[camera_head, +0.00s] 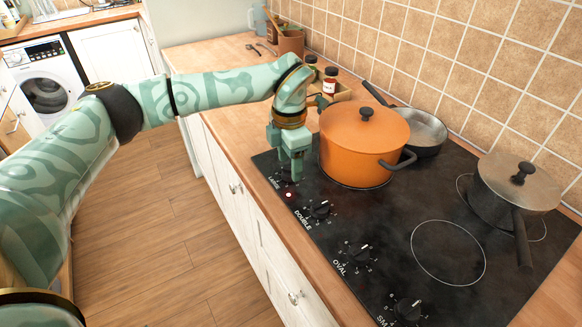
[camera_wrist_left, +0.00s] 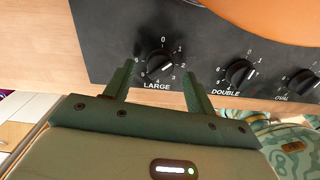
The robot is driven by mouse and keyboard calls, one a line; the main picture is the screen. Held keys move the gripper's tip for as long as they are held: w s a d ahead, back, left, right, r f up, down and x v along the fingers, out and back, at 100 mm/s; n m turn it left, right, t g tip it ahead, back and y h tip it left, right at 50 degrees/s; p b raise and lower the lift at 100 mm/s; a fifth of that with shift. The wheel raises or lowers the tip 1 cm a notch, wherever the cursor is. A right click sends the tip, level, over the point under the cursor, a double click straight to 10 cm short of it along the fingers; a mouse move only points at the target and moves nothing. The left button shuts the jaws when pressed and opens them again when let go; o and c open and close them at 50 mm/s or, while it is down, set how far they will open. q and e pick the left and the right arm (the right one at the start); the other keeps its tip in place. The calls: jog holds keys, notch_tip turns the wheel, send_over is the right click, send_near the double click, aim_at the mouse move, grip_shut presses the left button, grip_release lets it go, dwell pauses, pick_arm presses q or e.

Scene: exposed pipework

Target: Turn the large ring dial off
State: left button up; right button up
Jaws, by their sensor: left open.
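The large ring dial (camera_wrist_left: 160,63) is a black knob with a pale pointer mark on the black hob panel, above the word LARGE and ringed by numbers. Its pointer seems to slant to the upper right, away from 0, though the exact number is hard to read. My left gripper (camera_wrist_left: 158,73) is open, with one finger on each side of the dial, and a gap shows between each finger and the knob. In the head view the left gripper (camera_head: 290,168) points down at the hob's near left corner and partly hides this dial. My right gripper is not in view.
The double dial (camera_head: 318,209), oval dial (camera_head: 358,254) and small dial (camera_head: 408,310) run along the hob's front edge. An orange pot (camera_head: 365,140) stands close to the left gripper. A grey pan (camera_head: 425,130) and a lidded pot (camera_head: 510,190) stand farther right.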

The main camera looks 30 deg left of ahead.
pick_arm(q)
jog(key=shift+f, duration=0.7)
jog(key=c, duration=1)
jog(key=shift+o, duration=0.2)
